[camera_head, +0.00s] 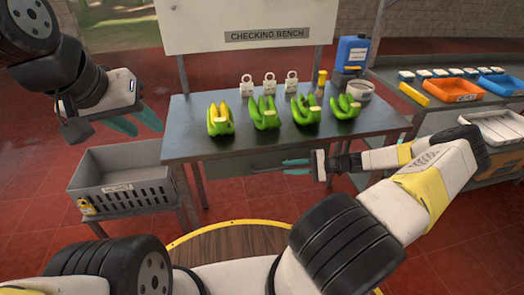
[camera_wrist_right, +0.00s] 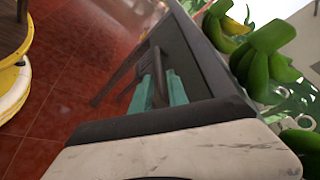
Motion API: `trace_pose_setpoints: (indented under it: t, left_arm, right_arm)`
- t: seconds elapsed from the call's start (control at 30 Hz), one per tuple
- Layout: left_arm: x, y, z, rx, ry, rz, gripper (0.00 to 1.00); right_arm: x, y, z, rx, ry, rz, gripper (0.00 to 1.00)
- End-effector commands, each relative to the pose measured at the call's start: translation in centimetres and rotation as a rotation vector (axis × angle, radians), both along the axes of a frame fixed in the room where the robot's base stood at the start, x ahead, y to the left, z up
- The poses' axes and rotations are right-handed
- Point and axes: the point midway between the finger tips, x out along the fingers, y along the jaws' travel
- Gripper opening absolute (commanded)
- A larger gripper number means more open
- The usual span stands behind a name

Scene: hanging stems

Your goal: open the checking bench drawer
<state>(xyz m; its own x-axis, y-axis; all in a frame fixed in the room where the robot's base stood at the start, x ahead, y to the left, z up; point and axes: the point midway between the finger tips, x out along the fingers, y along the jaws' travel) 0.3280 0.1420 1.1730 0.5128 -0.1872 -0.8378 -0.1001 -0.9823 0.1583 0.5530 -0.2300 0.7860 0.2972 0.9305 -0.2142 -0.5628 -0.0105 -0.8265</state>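The checking bench (camera_head: 225,150) stands ahead with a dark grey top. Its front runs diagonally through the right wrist view (camera_wrist_right: 200,55). My right gripper (camera_head: 296,167) is at the bench front, just below the top's front edge. In the right wrist view, its two teal fingers (camera_wrist_right: 160,90) have a narrow gap with something grey in it, next to a dark handle-like bar (camera_wrist_right: 147,62). I cannot tell whether the fingers grip this bar. The drawer's outline is not clear, and no opening shows. My left gripper (camera_head: 135,122) is open and empty, left of the bench.
Several green banana bunches (camera_head: 264,112), padlocks (camera_head: 269,84) and a blue jug (camera_head: 352,54) stand on the bench. A grey crate (camera_head: 122,178) stands left of it. Another bench with orange (camera_head: 468,90) and blue trays is at right.

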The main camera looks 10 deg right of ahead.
Motion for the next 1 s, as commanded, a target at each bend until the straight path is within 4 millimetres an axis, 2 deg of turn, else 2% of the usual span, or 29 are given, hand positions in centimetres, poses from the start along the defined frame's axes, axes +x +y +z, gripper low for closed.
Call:
trace_pose_setpoints:
  t: [0.2,0.4,0.77,0.87,1.0]
  left_arm:
    - [0.0,0.0,0.0,0.000,0.000,0.000,0.36]
    - [0.0,0.0,0.0,0.000,0.000,0.000,0.36]
    - [0.0,0.0,0.0,0.000,0.000,0.000,0.36]
    - [0.0,0.0,0.0,0.000,0.000,0.000,0.36]
    - [0.0,0.0,0.0,0.000,0.000,0.000,0.36]
  right_arm:
    - [1.0,3.6,-0.7,0.003,0.000,0.006,0.20]
    - [1.7,5.8,-1.3,0.001,0.001,0.004,0.20]
    - [1.9,6.4,-1.4,-0.001,0.000,0.003,0.20]
    - [1.9,6.4,-1.4,-0.001,0.000,0.004,0.02]
    - [1.9,6.4,-1.4,-0.001,0.000,0.004,0.00]
